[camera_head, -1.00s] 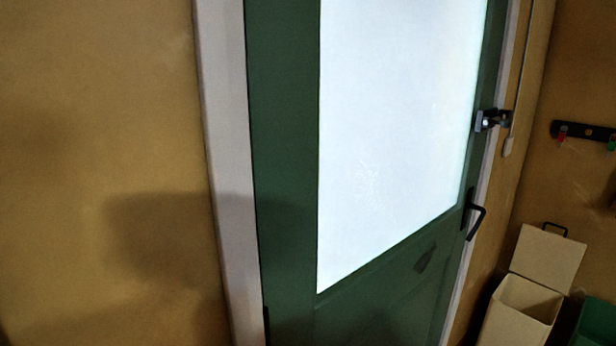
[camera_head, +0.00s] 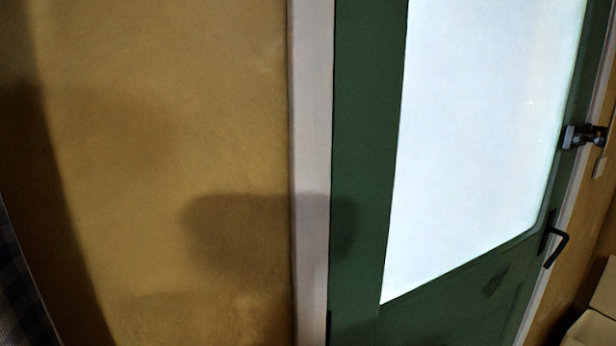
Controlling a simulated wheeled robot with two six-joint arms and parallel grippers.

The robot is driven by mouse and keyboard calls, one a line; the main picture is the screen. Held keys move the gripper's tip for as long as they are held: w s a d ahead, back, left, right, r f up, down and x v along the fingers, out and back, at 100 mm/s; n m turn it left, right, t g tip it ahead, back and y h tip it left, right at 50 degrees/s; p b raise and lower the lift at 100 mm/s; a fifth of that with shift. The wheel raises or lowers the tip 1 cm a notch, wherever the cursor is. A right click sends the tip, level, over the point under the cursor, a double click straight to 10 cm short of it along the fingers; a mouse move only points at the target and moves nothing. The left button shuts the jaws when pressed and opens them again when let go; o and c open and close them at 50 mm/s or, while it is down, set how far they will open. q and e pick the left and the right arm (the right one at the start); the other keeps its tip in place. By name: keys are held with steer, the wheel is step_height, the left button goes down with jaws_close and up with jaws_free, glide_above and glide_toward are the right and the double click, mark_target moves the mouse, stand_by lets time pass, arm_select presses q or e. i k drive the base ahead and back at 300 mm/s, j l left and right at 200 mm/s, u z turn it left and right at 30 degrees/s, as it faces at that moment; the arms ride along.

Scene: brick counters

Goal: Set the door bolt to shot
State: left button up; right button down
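The door bolt (camera_head: 584,136) is a small dark metal fitting high on the right edge of the green door (camera_head: 362,130), by the white frame. Whether it is shot or drawn is too small to tell. The door has a large bright frosted pane (camera_head: 475,140) and appears closed. A black lever handle (camera_head: 556,245) sits below the bolt on the same edge. Neither of my grippers is in view.
A yellow wall (camera_head: 160,120) with shadows on it fills the left. A white door frame post (camera_head: 311,180) stands between wall and door. A cream bin (camera_head: 594,325) is cut off at the lower right. Checked cloth (camera_head: 18,290) shows at the left edge.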

mark_target(599, 141)
steer(key=z, duration=1.5)
